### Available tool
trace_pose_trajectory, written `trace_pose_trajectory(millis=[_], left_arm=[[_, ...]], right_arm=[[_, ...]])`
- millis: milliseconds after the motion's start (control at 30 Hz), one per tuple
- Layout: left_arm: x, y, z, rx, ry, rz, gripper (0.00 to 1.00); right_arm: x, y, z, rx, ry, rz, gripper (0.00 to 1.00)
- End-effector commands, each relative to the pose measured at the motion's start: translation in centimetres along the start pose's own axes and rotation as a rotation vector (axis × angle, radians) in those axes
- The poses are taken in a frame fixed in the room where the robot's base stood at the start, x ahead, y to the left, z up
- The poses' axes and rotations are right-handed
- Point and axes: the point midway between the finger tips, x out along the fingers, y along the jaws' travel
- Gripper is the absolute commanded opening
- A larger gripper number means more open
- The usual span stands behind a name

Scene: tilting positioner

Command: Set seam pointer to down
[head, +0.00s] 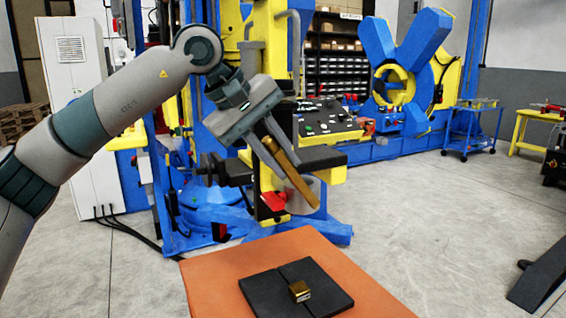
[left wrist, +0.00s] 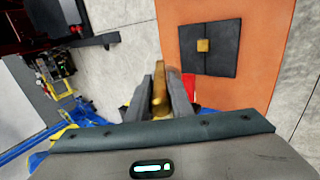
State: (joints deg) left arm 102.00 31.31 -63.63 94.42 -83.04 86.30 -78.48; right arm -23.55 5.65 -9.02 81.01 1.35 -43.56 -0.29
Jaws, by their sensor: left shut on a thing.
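My left gripper (head: 296,176) hangs in the middle of the head view, pointing down and to the right. It is shut on a long brass-coloured bar (head: 284,172), which lies tilted between the fingers. The bar also shows between the fingers in the left wrist view (left wrist: 160,88). I cannot tell whether this bar is the seam pointer, or whether it is fixed to anything behind. A small brass block (head: 299,291) sits on a black plate with a seam (head: 262,291), apart from the gripper. My right gripper is not in view.
The black plate lies on an orange table top (head: 215,275). A red part (head: 273,201) is close behind the gripper. A control panel (head: 325,118) and blue and yellow machinery stand behind. A blue trolley (head: 470,122) is at the right. The grey floor between is clear.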

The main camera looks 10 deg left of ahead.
Motion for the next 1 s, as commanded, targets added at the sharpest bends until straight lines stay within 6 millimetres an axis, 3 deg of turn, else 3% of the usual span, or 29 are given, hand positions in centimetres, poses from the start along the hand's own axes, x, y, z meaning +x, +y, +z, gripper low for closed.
trace_pose_trajectory(millis=[267,300,333,767,1000], left_arm=[[-0.1,0.0,0.0,0.0,0.0,0.001,0.0],[-0.1,0.0,0.0,0.0,0.0,0.001,0.27],[-0.1,0.0,0.0,0.0,0.0,0.001,0.34],[-0.3,0.0,0.0,0.0,0.001,0.001,0.34],[-2.4,0.0,0.0,0.0,0.001,0.002,0.34]], right_arm=[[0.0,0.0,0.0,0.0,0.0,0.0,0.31],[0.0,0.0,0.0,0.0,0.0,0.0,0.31],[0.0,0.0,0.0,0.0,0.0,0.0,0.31],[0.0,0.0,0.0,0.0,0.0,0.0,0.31],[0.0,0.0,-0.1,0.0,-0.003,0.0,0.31]])
